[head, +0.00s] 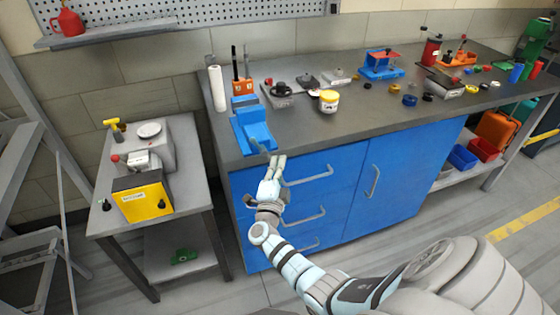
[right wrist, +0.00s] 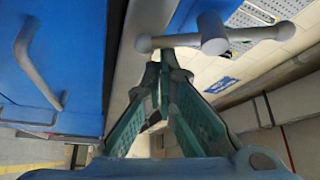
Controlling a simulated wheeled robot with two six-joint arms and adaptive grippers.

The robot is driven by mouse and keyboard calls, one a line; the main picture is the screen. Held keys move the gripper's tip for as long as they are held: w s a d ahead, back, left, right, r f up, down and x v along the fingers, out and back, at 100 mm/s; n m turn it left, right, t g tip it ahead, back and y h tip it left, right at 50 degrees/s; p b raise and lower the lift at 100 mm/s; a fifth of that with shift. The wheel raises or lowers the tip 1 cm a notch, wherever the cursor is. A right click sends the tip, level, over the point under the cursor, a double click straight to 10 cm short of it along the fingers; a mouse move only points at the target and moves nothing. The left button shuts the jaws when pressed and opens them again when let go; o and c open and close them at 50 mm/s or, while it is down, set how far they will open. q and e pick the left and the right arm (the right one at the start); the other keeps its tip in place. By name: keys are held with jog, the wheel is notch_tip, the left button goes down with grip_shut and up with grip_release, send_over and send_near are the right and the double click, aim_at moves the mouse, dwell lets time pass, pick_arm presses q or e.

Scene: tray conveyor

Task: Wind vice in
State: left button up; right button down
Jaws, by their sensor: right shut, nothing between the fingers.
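The blue vice (head: 253,128) stands at the front left corner of the grey workbench top. Its grey handle bar, with rounded ends, shows large in the right wrist view (right wrist: 180,41), crossing a thick grey screw end. My right gripper (head: 278,158) is at the bench's front edge, just in front of and below the vice. Its fingers are shut with nothing between them. In the right wrist view the fingertips (right wrist: 160,68) are close to the handle bar; I cannot tell whether they touch it. My left gripper is not in view.
Blue cabinet doors with grey pull handles (head: 308,177) lie close behind my right arm. A side table (head: 186,150) with a yellow-fronted machine (head: 143,197) stands at left. A white roll (head: 217,88) and a yellow-lidded jar (head: 329,101) stand on the bench near the vice.

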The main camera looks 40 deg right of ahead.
jog(key=shift+w+a+f+m+g, duration=0.1)
jog(key=shift+a+m+g, duration=0.15)
jog(key=shift+m, duration=0.25)
jog(key=shift+f+m+p, duration=0.1)
jog(key=shift+m+p, duration=0.3)
dwell(0.4)
